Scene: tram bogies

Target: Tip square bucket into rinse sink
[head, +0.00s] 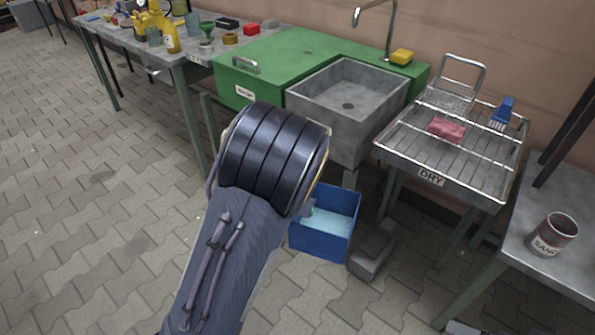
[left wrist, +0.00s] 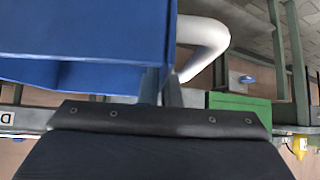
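The square bucket (head: 341,247) is blue, open at the top and holds pale blue water. It is in front of and below the sink in the head view. My left arm covers its left side. My left gripper (head: 309,208) is at the bucket's left rim, with a fingertip showing inside the wall. In the left wrist view the bucket (left wrist: 80,45) fills the upper left, and the fingers (left wrist: 162,88) close on its wall edge. Whether the bucket clears the floor is unclear. The grey rinse sink (head: 335,137) is empty, with a dark drain. My right gripper is out of view.
A green counter (head: 285,50) adjoins the sink, with a tap (head: 391,25) above. A grey pedal-like block (head: 373,250) is right of the bucket. A can (head: 553,234) stands at right.

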